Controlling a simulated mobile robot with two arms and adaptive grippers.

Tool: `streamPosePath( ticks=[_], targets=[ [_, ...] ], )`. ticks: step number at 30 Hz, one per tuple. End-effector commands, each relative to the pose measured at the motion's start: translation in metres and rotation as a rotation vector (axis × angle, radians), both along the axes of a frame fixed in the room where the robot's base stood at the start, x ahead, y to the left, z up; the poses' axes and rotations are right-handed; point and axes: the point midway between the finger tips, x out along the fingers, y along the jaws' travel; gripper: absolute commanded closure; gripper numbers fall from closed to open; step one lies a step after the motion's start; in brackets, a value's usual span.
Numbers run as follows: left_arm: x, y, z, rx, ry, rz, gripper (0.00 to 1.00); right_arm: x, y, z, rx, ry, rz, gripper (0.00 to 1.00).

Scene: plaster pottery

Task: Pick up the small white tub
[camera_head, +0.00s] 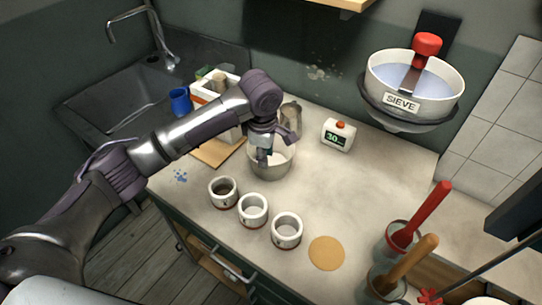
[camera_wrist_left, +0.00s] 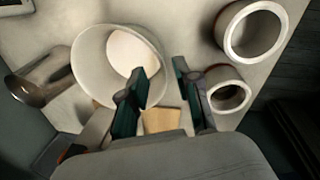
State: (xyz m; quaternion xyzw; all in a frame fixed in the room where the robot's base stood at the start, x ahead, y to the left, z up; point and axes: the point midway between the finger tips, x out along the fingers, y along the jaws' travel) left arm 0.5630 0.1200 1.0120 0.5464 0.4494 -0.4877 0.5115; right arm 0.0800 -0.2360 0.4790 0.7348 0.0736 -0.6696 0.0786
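A white tub (camera_head: 271,171), round with a wide open top, stands on the counter below my left gripper (camera_head: 276,147). It also shows in the left wrist view (camera_wrist_left: 88,62), up and left of the fingers. My left gripper (camera_wrist_left: 158,78) is open and empty, with its two dark fingers apart. The left finger overlaps the tub's near rim in the wrist view; I cannot tell whether it touches. In the head view the gripper and wrist hide part of the tub's opening. My right gripper is not in view.
Three white cups (camera_head: 223,194) (camera_head: 253,211) (camera_head: 287,231) stand in a row in front of the tub. A metal jug (camera_wrist_left: 38,84) stands close beside it. A white timer (camera_head: 338,136), wooden board (camera_head: 214,153), tan disc (camera_head: 326,253) and hanging sieve bowl (camera_head: 412,104) are around.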

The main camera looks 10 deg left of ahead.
Motion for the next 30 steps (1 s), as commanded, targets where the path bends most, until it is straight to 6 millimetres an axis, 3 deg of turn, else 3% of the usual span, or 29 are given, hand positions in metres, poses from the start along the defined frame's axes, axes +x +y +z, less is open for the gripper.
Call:
streamPosePath(
  ticks=[3, 5, 15, 21, 30],
  targets=[
    [0.002, 0.0, -0.021, 0.001, 0.003, 0.0, 0.68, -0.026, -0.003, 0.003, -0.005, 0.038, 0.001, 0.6],
    [0.003, 0.0, -0.029, 0.0, 0.002, 0.001, 0.68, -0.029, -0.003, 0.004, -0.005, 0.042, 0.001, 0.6],
    [0.003, 0.001, -0.06, 0.002, 0.002, 0.0, 0.68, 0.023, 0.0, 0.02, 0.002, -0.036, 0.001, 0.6],
    [0.005, 0.0, -0.086, 0.0, 0.0, -0.001, 0.68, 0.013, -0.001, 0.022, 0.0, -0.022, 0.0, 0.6],
    [0.006, 0.0, -0.09, 0.0, -0.002, -0.002, 0.71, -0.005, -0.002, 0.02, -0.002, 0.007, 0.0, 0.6]
  ],
)
